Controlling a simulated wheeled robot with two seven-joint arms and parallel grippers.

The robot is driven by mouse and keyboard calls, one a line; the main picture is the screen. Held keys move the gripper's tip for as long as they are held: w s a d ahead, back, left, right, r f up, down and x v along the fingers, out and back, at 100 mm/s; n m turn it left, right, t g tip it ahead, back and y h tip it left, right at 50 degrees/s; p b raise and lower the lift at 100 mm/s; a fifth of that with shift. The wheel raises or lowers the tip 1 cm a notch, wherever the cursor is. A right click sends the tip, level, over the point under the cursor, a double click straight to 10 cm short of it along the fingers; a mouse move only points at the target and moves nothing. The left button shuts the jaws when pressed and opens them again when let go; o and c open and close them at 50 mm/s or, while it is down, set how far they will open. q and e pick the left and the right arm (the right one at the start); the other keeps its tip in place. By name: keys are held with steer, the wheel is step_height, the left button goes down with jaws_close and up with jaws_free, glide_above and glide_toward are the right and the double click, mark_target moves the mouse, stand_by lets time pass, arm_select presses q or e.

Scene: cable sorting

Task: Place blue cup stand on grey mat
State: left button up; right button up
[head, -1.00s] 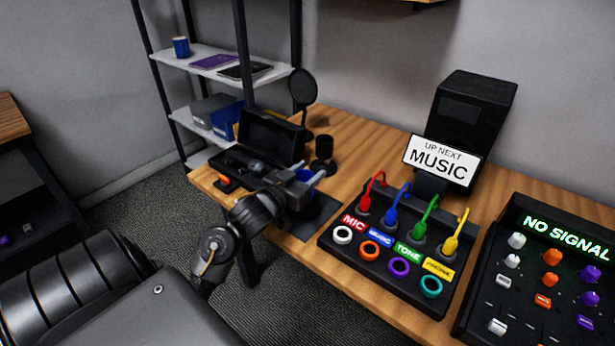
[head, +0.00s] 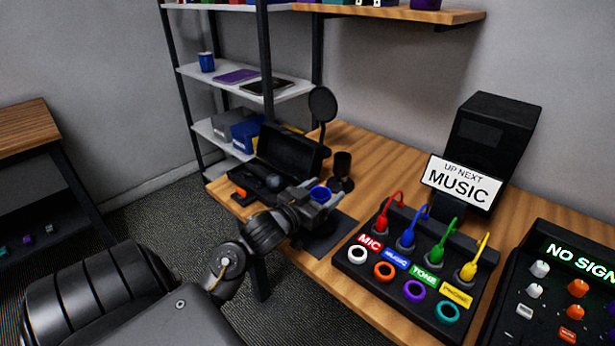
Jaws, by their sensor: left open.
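A blue round-topped object (head: 320,193), which looks like the blue cup stand, shows at my left gripper (head: 324,198). My left gripper is open, with its fingers beside the blue object. The gripper hides most of its lower part, so I cannot tell whether it touches the mat. The dark grey mat (head: 341,226) lies at the table's front edge, under and around the gripper. A dark shape, possibly shadow, is on the mat below the gripper. My right gripper is not in view.
An open black case (head: 290,150) and a black microphone stand (head: 341,170) are behind the gripper. A cable panel (head: 400,290) with coloured plugs and rings stands right of the mat. A blue cup (head: 206,62) sits on the back shelf.

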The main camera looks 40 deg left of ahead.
arm_select(q)
steer(key=s, duration=1.1)
steer(key=shift+d, duration=0.15)
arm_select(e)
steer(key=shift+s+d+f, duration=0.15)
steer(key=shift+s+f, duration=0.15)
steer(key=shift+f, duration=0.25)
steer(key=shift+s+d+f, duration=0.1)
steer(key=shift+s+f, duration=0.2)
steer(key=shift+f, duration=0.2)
arm_select(q)
steer(key=shift+s, duration=0.1)
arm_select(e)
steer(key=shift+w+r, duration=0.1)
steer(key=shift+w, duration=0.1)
